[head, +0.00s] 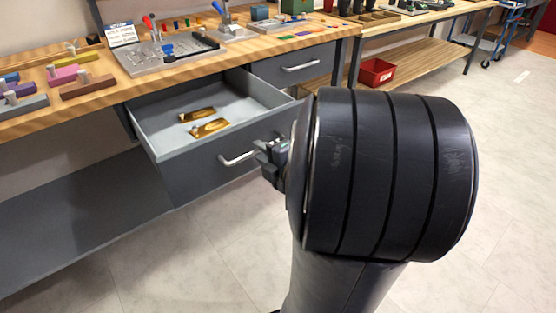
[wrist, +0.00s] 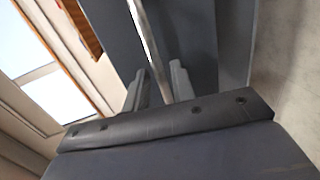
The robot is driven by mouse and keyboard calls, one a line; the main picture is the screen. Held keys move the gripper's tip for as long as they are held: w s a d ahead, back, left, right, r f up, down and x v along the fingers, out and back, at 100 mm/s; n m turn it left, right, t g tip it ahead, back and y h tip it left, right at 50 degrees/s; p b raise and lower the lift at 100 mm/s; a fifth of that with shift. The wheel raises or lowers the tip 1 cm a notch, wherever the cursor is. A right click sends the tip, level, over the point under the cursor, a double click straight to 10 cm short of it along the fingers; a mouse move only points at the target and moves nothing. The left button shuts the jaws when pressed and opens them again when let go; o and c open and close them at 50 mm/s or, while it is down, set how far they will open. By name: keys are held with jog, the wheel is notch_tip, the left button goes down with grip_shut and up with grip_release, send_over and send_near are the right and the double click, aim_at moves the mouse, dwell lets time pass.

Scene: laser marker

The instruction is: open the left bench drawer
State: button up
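The left bench drawer (head: 185,172) is pulled well out from under the wooden bench. Its grey inside shows, with two brass plates (head: 210,128) lying on the bottom. A silver bar handle (head: 237,160) is on its front. My gripper (head: 263,152) is at the right end of this handle. In the wrist view my gripper (wrist: 158,82) has its two fingers apart, one on each side of the handle bar (wrist: 146,40). A gap shows beside the bar, so the fingers do not look clamped on it. My arm hides part of the drawer's right side.
A second drawer (head: 295,66) to the right is shut. The bench top (head: 110,85) carries a metal fixture plate (head: 165,52) and several stamps at left. A red bin (head: 376,72) sits on a lower shelf behind. The floor (head: 190,260) before the drawer is clear.

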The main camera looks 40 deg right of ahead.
jog(key=s+r+p, duration=0.1)
jog(key=s+p, duration=0.1)
jog(key=s, duration=0.6)
jog(key=shift+s+r, duration=0.3)
jog(key=shift+r, duration=0.05)
jog(key=shift+w+d, duration=0.1)
jog(key=shift+w, duration=0.05)
jog(key=shift+w+f+b, duration=0.35)
jog(key=shift+w+b, duration=0.15)
jog(key=shift+w, duration=1.25)
jog(key=shift+w+f+b, duration=0.35)
jog(key=shift+w+b, duration=0.1)
jog(key=shift+w, duration=1.25)
jog(key=shift+w+f+b, duration=0.35)
jog(key=shift+w+b, duration=0.15)
jog(key=shift+w, duration=1.25)
jog(key=shift+a+r, duration=0.1)
jog(key=shift+a, duration=0.1)
